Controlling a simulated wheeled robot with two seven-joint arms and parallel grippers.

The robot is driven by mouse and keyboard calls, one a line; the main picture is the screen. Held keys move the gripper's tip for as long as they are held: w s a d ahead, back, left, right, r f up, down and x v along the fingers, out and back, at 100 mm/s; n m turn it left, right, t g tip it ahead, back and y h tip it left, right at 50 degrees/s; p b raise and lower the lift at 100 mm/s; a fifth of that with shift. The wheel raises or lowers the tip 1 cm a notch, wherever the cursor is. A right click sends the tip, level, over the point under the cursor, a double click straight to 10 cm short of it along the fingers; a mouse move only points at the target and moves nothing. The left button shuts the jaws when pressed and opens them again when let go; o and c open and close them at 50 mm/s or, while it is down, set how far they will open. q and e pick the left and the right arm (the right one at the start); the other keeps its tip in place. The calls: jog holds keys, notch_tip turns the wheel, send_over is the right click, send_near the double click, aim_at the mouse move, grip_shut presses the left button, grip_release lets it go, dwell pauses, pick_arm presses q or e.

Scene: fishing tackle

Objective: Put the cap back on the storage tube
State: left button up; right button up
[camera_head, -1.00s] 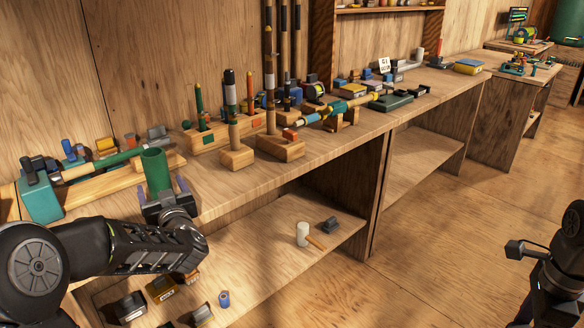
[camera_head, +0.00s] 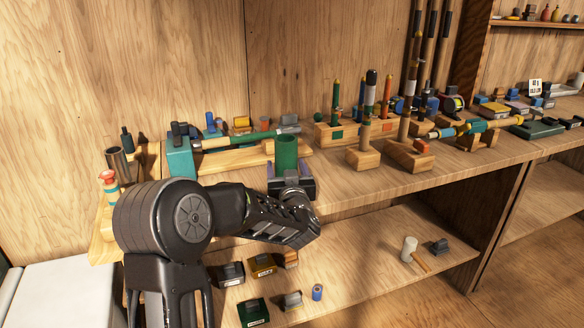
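A green tube (camera_head: 287,150) stands upright in the middle of the view, near the bench's front edge. Its top looks open and dark inside. My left gripper (camera_head: 288,172) reaches up to it from the front, with one finger on each side of its lower part. I cannot tell whether the fingers press on it or leave a gap, and its foot is hidden by the gripper. At the far left of the bench stand a grey metal tube (camera_head: 118,162) and a teal piece with a red top (camera_head: 109,183). I cannot make out a separate cap for certain. My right gripper is not in view.
A rod on a wooden stand with a teal end block (camera_head: 180,160) lies behind the green tube. Upright rods in wooden blocks (camera_head: 408,155) stand to the right. The lower shelf (camera_head: 350,255) holds a white-headed mallet (camera_head: 409,248) and several small boxes.

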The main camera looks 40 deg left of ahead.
pick_arm(q)
grip_shut()
dwell(0.5)
jog(key=shift+r, duration=0.1)
